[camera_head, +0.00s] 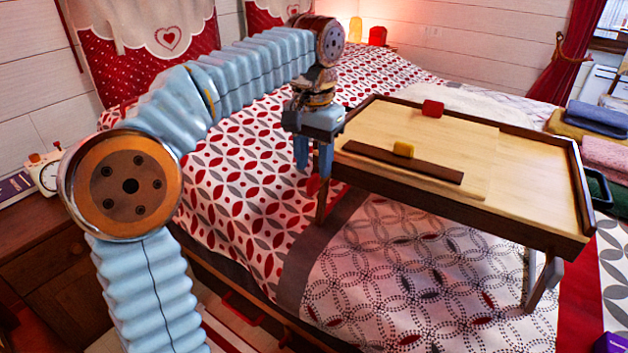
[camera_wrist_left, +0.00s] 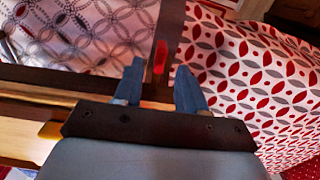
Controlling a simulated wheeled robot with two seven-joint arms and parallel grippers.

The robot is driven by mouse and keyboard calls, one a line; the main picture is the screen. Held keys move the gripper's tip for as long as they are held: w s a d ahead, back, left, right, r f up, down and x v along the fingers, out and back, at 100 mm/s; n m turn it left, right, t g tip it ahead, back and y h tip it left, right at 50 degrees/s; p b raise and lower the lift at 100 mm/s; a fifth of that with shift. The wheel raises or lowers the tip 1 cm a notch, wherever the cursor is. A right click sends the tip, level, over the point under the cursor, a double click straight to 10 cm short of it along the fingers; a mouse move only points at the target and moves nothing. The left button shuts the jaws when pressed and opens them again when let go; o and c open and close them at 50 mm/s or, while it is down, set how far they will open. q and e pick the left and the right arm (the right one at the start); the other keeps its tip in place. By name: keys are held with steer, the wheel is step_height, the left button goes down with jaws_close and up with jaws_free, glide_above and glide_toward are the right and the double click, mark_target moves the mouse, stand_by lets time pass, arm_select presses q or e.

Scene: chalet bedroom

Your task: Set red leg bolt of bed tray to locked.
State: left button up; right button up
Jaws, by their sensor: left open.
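The wooden bed tray (camera_head: 540,170) stands on its legs on the bed, with a dark rim and a light top. My left gripper (camera_head: 313,168) is at the tray's left end, pointing down, open and empty. In the left wrist view, the red leg bolt (camera_wrist_left: 160,57) shows on the dark tray leg (camera_wrist_left: 168,30). It lies just beyond and between the two blue fingertips (camera_wrist_left: 158,85), with no clear contact. In the head view the bolt is hard to tell from the red bedspread pattern by the fingers. My right gripper is out of view.
On the tray top are a red knob (camera_head: 432,108), a yellow knob (camera_head: 404,148) and a dark strip (camera_head: 400,161). The patterned bed (camera_head: 240,200) lies under the tray. A nightstand (camera_head: 50,230) with a clock stands at left, and folded towels (camera_head: 600,118) lie at right.

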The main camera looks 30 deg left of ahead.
mark_target(314, 177)
arm_select(q)
step_height(314, 177, down, 4)
steer(key=shift+f, duration=0.15)
jaws_close()
stand_by(0.3)
